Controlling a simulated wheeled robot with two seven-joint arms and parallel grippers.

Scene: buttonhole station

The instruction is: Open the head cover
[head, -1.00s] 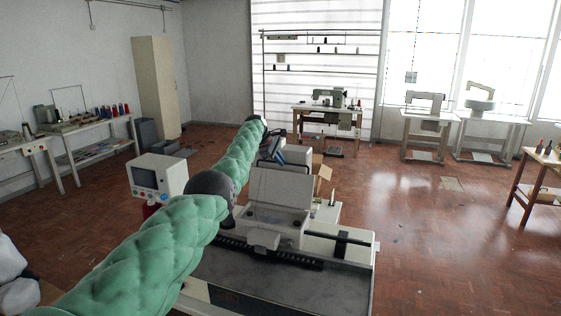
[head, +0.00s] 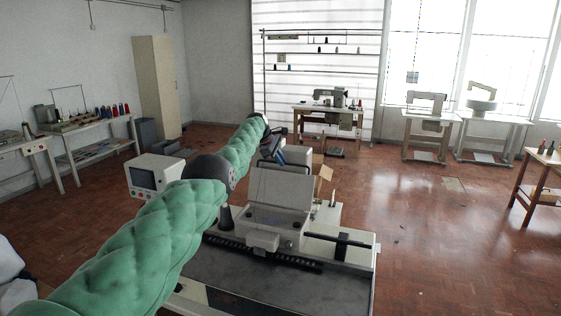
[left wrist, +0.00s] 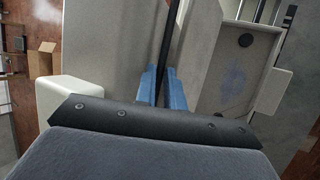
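The buttonhole machine stands in front of me in the head view, with a grey, slanted panel that looks like the head cover (head: 283,188) on its head. The panel's upper edge is raised; how far it is open I cannot tell. My left gripper (head: 291,155) is at the far side of this panel, close to its upper edge. In the left wrist view the blue fingers of my left gripper (left wrist: 163,88) stand close together on either side of a thin dark bar; whether they grip it is unclear. My right gripper is not in view.
A control box with a screen (head: 155,176) stands left of the machine, close to my left arm. A cardboard box (head: 322,181) is behind the machine. A dark flat bed (head: 270,275) lies in front. The floor to the right is clear up to a wooden table (head: 541,180).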

